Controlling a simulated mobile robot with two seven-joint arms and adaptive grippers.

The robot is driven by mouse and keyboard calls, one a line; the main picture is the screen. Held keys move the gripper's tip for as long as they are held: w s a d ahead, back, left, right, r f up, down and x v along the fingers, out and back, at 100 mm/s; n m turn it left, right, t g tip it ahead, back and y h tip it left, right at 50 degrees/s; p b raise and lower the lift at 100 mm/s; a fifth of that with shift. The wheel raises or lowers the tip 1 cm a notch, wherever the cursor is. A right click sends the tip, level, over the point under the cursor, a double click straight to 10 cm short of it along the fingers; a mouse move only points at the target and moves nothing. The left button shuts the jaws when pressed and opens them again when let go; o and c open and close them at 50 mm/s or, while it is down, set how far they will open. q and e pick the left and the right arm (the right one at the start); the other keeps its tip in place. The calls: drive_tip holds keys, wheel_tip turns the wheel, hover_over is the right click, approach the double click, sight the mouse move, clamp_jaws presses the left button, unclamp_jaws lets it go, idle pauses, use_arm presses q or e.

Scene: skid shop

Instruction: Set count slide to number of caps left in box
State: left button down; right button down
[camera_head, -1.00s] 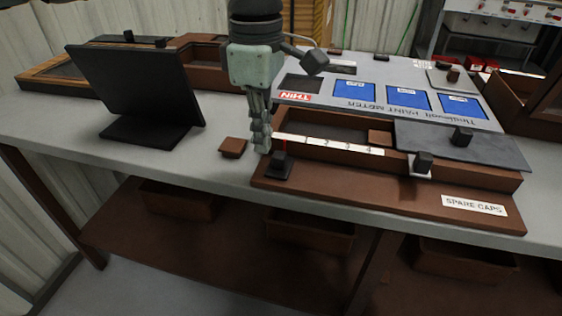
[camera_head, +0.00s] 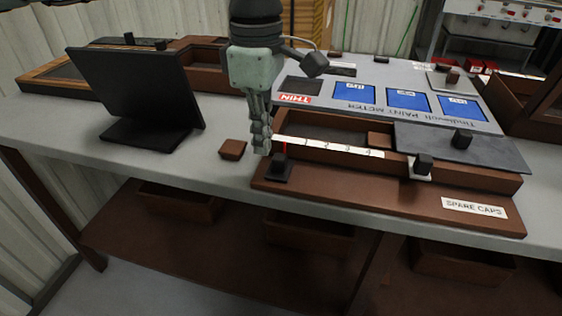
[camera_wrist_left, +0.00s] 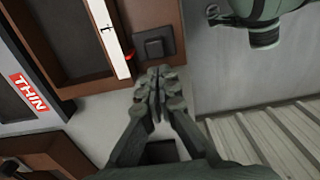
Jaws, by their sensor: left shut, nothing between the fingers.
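The brown spare caps box (camera_head: 390,203) has a white number strip (camera_head: 335,146) along its front wall. The count slide, a black block (camera_head: 280,170) with a red pointer, sits at the strip's left end, left of the 1. It also shows in the left wrist view (camera_wrist_left: 154,45). One brown cap (camera_head: 380,139) shows inside the box; the dark lid (camera_head: 470,148) hides the right part of the interior. My left gripper (camera_head: 262,148) points down, shut and empty, just left of the slide. In the left wrist view its fingertips (camera_wrist_left: 158,75) are close to the slide; contact is unclear.
A loose brown cap (camera_head: 232,149) lies on the grey bench left of the box. A black stand (camera_head: 140,95) is farther left. A black knob on a white base (camera_head: 420,167) sits at the strip's right end. The paint meter panel (camera_head: 395,115) is behind.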

sight(280, 157)
idle(0.4)
use_arm(q)
drive_tip(key=shift+f, duration=0.25)
drive_tip(key=shift+f+b, duration=1.4)
drive_tip(key=shift+b, duration=0.05)
drive_tip(key=shift+r, duration=0.15)
drive_tip(key=shift+r, duration=0.25)
drive_tip(key=shift+s+d+b, duration=0.15)
drive_tip(key=shift+s+d, duration=0.1)
drive_tip(key=shift+d, duration=0.7)
drive_tip(key=shift+s+d+b, duration=0.15)
drive_tip(key=shift+s+d, duration=0.1)
drive_tip(key=shift+d, duration=0.7)
drive_tip(key=shift+a, duration=0.3)
drive_tip(key=shift+w+a, duration=0.1)
drive_tip(key=shift+a, duration=0.05)
